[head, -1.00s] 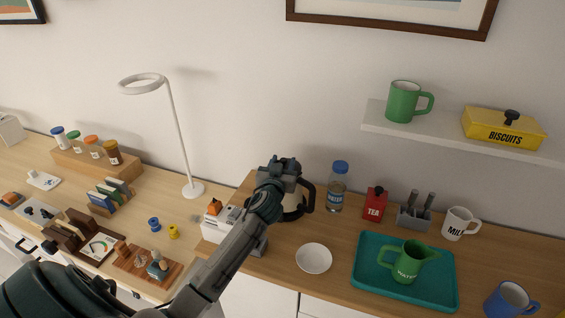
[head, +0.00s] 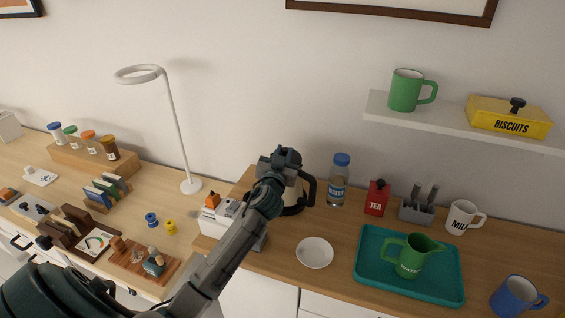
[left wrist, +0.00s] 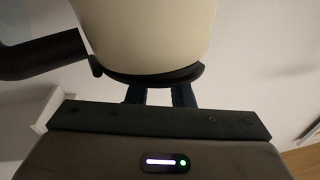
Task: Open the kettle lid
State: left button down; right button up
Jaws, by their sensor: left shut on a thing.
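The kettle has a cream body (head: 291,196) and a dark handle (head: 309,188) on its right. It stands at the back of the counter in the head view, partly hidden by my left arm. My left gripper (head: 279,160) is at the kettle's top, shut on the lid. The dark rounded lid (head: 291,156) shows just behind the gripper and looks raised. In the left wrist view the cream body (left wrist: 145,30) fills the top, with a dark edge below it and the two fingers (left wrist: 160,94) against that edge. The grip itself is mostly hidden. My right gripper is out of view.
A white toaster (head: 228,215) stands left of the kettle, close under my left arm. A water bottle (head: 338,182) and a red tea tin (head: 377,198) stand to the right.

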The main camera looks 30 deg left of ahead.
aim_at(294, 152)
pick_arm(q)
jog(key=m+t+b, duration=0.1)
jog(key=m+b, duration=0.1)
jog(key=d+r+m+t+b, duration=0.1)
jog(key=m+b, duration=0.1)
jog(key=b, duration=0.1)
jog(key=d+m+t+h+b, duration=0.1)
jog(key=m+b, duration=0.2)
jog(key=shift+s+d+r+t, duration=0.2)
jog(key=shift+r+t, duration=0.1)
jog(key=shift+d+r+m+t+h+b, duration=0.1)
jog(key=shift+d+m+t+h+b, duration=0.2)
jog(key=shift+m, duration=0.3)
jog(key=shift+d+r+m+t+h+b, duration=0.1)
jog(key=shift+d+m+h+b, duration=0.1)
jog(key=shift+m+b, duration=0.3)
jog(key=shift+s+d+r+m+t+h, duration=0.15)
jog(key=shift+m+h, duration=0.25)
jog(key=shift+m, duration=0.2)
jog(key=shift+w+d+m+t+h, duration=0.15)
jog(key=shift+m+h, duration=0.25)
jog(key=shift+m, duration=0.2)
jog(key=m, duration=0.1)
jog(key=d+m+h+b, duration=0.1)
jog(key=m+h, duration=0.1)
jog(key=m, duration=0.1)
jog(key=shift+s+d+r+t, duration=0.15)
jog(key=shift+s+t, duration=0.1)
jog(key=shift+t, duration=0.15)
